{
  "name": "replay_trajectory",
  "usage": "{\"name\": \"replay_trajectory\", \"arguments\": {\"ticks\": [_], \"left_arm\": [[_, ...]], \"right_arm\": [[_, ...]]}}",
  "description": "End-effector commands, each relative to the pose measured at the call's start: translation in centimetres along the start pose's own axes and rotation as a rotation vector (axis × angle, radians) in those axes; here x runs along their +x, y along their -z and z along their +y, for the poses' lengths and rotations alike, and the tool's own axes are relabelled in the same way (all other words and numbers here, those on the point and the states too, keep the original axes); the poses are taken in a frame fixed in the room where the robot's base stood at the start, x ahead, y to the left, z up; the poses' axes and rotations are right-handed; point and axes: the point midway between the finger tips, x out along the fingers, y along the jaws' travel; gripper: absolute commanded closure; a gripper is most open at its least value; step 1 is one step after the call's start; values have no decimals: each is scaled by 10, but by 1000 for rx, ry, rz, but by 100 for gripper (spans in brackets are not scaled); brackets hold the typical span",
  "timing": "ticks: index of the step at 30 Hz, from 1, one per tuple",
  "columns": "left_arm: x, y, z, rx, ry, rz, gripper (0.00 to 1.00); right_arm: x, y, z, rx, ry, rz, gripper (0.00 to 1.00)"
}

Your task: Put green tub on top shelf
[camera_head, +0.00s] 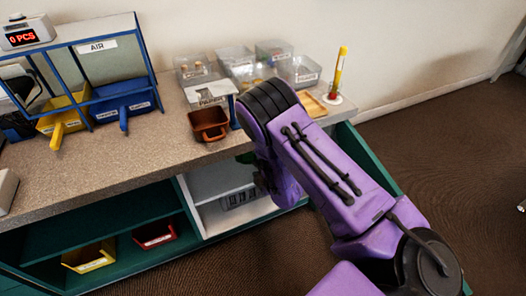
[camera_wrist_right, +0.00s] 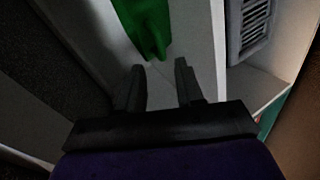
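A bright green thing, likely the green tub (camera_wrist_right: 145,22), shows in part at the top of the right wrist view, against a pale surface. In the head view a small green patch shows beside my right arm near the white cubby (camera_head: 190,200); most of it is hidden. My right gripper (camera_wrist_right: 160,72) is open, with its two black fingers apart and nothing between them. The green thing is just beyond the fingertips, and I cannot tell whether they touch. In the head view my right forearm hides the fingers. My left gripper is not in view.
A grey slotted item (camera_wrist_right: 250,22) is beside the green thing. The counter (camera_head: 130,158) above holds a brown bin (camera_head: 208,124), clear boxes (camera_head: 195,70) and a blue rack (camera_head: 150,50). Yellow (camera_head: 90,257) and red bins (camera_head: 154,235) are in the lower green cabinet.

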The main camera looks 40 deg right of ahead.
Motion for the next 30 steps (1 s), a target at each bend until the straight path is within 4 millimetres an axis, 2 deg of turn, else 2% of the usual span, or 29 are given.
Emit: {"name": "replay_trajectory", "arguments": {"ticks": [3, 6, 9, 14, 16, 17, 20, 21, 24, 27, 30], "left_arm": [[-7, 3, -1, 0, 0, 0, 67], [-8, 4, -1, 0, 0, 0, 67], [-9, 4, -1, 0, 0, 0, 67], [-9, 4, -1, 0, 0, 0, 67], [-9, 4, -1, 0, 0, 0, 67], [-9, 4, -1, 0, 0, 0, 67], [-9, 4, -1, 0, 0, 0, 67], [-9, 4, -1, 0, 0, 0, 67], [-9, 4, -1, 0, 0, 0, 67], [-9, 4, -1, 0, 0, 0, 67], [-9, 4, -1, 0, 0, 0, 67]], "right_arm": [[-30, 1, 2, -2, 2, 1, 63], [-48, 1, 1, -2, 1, 1, 63], [-58, 0, 1, -1, 0, 1, 63], [-63, 0, 0, 4, 0, 0, 63], [-67, -3, -12, 66, 26, -22, 63], [-72, -6, -23, 127, 50, -42, 63], [-104, -18, -80, 476, 162, -186, 63], [-123, -23, -106, 650, 205, -272, 63], [-176, -30, -163, 1052, 263, -516, 63], [-222, -32, -200, 1346, 256, -738, 63], [-249, -31, -217, 1506, 227, -875, 63]]}}
